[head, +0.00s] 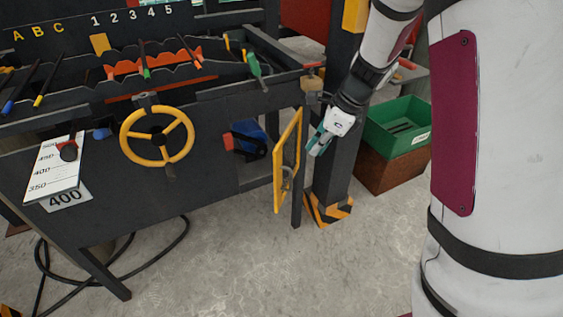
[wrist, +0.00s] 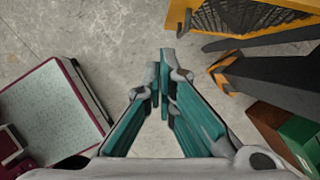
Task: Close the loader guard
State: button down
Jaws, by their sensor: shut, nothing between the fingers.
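The loader guard (head: 287,162) is a yellow-framed mesh panel on the right side of the dark machine. It stands swung out, seen at a steep angle, and the opening to its left is uncovered. A grey latch or handle shows on its lower part. In the wrist view, part of the guard (wrist: 250,16) fills the top right corner. My gripper (head: 316,149) is just right of the guard in the head view, apart from it as far as I can tell. In the wrist view, my gripper (wrist: 163,62) points at bare floor, with its teal fingers shut and empty.
A dark post (head: 337,178) with a striped base stands behind my gripper. A green crate (head: 397,121) sits on a brown box (head: 392,172) to the right. A yellow handwheel (head: 128,149) is on the machine's front. Bare concrete floor (head: 245,255) lies in front.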

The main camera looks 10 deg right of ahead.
jog(key=w+a+f+b, duration=0.2)
jog(key=a+f, duration=0.1)
jog(key=f, duration=0.2)
jog(key=w+a+f+m+b, duration=0.1)
jog(key=w+a+f+b, duration=0.1)
jog(key=f, duration=0.4)
jog(key=shift+w+a+f, duration=0.25)
jog(key=shift+w+a, duration=0.2)
jog(key=shift+w, duration=0.15)
